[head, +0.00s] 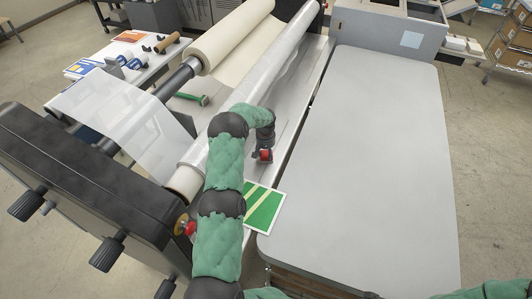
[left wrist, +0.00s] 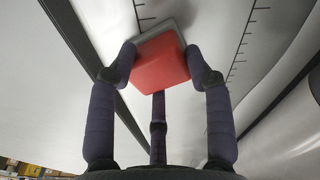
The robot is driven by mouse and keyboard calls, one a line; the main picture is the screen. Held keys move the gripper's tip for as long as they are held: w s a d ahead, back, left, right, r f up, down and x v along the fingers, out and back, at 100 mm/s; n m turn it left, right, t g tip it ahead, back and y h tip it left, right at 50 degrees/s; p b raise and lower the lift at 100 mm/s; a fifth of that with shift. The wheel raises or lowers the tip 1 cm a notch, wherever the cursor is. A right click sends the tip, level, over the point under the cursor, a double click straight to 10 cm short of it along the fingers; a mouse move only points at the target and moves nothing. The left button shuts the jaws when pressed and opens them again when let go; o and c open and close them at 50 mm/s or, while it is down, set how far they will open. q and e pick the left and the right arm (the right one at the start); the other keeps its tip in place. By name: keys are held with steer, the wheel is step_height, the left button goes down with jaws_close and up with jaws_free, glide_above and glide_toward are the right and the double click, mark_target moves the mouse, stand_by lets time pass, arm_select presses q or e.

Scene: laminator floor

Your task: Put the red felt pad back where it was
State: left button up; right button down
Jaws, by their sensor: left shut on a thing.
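The red felt pad (left wrist: 161,64), a red block with a grey part behind its top edge, is between the fingers of my left gripper (left wrist: 160,74). The gripper is shut on it, with a finger on each side and a third below. In the head view the left gripper (head: 264,150) points down over the pale strip between the clear film roll and the large grey table, with a bit of the red pad showing. Whether the pad touches the surface below cannot be told. My right gripper is not in view.
The clear film roll (head: 258,78) runs just left of my left gripper. A green striped sheet (head: 264,208) lies near the table's corner. The large grey table (head: 370,150) at the right is bare. A green-handled tool (head: 190,98) lies farther left.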

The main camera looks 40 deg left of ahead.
mark_target(266, 155)
arm_select(q)
steer(key=o, duration=1.2)
steer(key=r, duration=0.8)
steer(key=s+r, duration=0.1)
steer(key=r, duration=0.3)
steer(key=shift+d+r+b, duration=0.1)
steer(key=shift+d+b, duration=0.2)
steer(key=shift+b, duration=0.1)
